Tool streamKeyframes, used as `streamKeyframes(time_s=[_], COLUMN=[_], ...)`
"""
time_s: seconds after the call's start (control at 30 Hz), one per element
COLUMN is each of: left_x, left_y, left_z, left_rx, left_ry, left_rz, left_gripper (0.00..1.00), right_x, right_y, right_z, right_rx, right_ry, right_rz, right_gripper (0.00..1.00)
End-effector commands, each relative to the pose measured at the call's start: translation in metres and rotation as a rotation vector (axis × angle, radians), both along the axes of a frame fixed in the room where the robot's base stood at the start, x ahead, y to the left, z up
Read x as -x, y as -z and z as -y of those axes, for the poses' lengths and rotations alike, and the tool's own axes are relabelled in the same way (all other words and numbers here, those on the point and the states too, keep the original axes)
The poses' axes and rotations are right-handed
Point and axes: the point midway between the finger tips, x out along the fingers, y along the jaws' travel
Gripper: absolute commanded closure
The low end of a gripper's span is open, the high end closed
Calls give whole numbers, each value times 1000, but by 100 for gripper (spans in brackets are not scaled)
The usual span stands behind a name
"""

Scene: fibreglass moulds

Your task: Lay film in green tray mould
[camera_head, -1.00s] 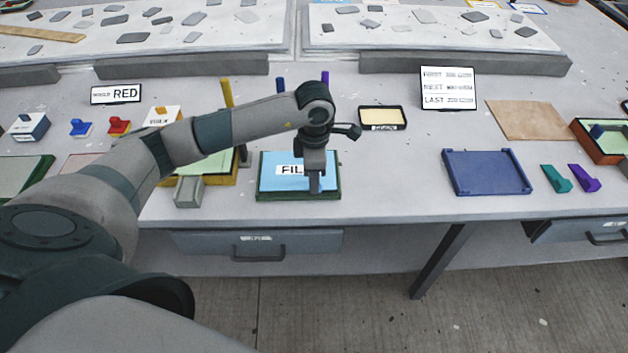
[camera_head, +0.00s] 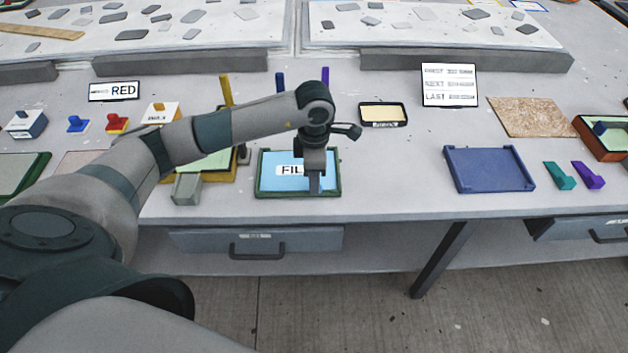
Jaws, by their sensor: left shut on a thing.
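The blue film (camera_head: 272,183), with a white label on it, lies flat within the green tray mould (camera_head: 262,194). The green rim shows along the left, front and right of the film. My left gripper (camera_head: 314,190) points down at the right front part of the film and is shut on the film. The fingers hide a little of the film and its label. My right gripper is not in view.
A yellow-framed mould (camera_head: 229,181) and a small grey block (camera_head: 187,189) stand left of the green tray. A blue tray (camera_head: 488,169) lies to the right. A dark-rimmed cream tray (camera_head: 383,114) stands behind. The table between the green and blue trays is clear.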

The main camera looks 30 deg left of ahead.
Motion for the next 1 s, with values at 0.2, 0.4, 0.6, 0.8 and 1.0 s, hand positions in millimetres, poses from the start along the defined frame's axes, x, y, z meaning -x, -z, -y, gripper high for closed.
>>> streamKeyframes(time_s=[0.2, 0.4, 0.6, 0.8, 1.0], left_x=[0, 0, 0, 0, 0], left_y=[0, 0, 0, 0, 0], left_z=[0, 0, 0, 0, 0], left_rx=[0, -1, -1, 0, 0], left_ry=[0, 0, -1, -1, 0], left_rz=[0, 1, 1, 0, 0], left_gripper=[100, 100, 100, 100, 70], right_x=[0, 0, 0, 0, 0], right_y=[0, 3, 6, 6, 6], right_z=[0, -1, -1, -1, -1], right_rx=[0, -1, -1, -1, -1], right_ry=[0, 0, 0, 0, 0], right_rz=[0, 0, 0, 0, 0], right_gripper=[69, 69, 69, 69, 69])
